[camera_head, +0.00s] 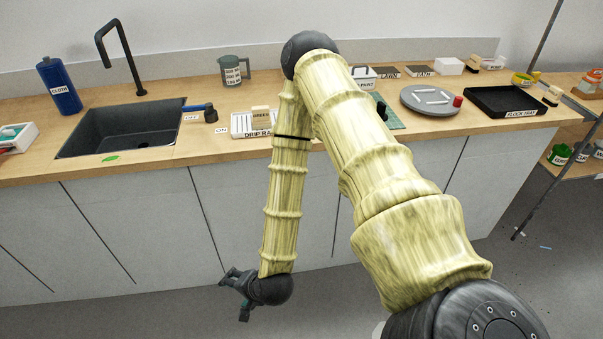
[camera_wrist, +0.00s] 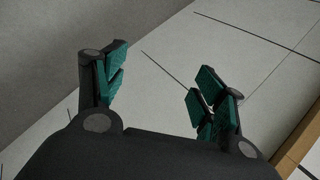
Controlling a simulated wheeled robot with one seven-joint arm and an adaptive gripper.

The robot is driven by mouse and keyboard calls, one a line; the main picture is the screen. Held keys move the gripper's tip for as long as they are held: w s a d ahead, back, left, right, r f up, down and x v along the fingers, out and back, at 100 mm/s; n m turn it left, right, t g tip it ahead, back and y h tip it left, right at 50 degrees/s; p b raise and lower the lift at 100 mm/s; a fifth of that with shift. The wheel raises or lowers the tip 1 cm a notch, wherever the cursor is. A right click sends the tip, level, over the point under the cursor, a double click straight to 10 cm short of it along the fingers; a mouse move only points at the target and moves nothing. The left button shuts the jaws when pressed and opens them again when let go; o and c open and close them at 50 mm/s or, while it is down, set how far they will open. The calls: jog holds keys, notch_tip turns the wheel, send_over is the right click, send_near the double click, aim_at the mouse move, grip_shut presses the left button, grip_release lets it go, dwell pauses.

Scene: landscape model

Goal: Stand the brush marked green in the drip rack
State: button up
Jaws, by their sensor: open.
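The drip rack (camera_head: 240,125) is a low white slatted tray on the counter, right of the sink. A tan upright block marked GREEN (camera_head: 261,115) stands at the rack; it may be the brush, but no bristles show. My arm hides the rack's right end. My gripper (camera_head: 234,297) hangs low in front of the cabinet doors, below the counter and well away from the rack. In the wrist view my gripper (camera_wrist: 163,85) has its green-padded fingers wide apart with nothing between them.
A jug (camera_head: 234,72) stands behind the rack. A round grey plate (camera_head: 430,100) and black flock tray (camera_head: 508,102) are right.

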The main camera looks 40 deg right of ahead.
jog(key=s+d+f+n+g, duration=0.1)
jog(key=s+f+n+g, duration=0.1)
jog(key=s+n, duration=0.2)
jog(key=s+d+f+n+g+h, duration=0.1)
jog(key=s+n, duration=0.4)
jog(key=s, duration=0.5)
jog(key=s+d+f+n+g+h, duration=0.1)
jog(key=s+d+f+n+g, duration=0.1)
jog(key=s+f+n+g, duration=0.2)
jog(key=s+n, duration=0.1)
jog(key=s, duration=0.2)
jog(key=shift+s+d+g, duration=0.2)
jog(key=shift+d+g, duration=0.1)
jog(key=shift+f, duration=0.1)
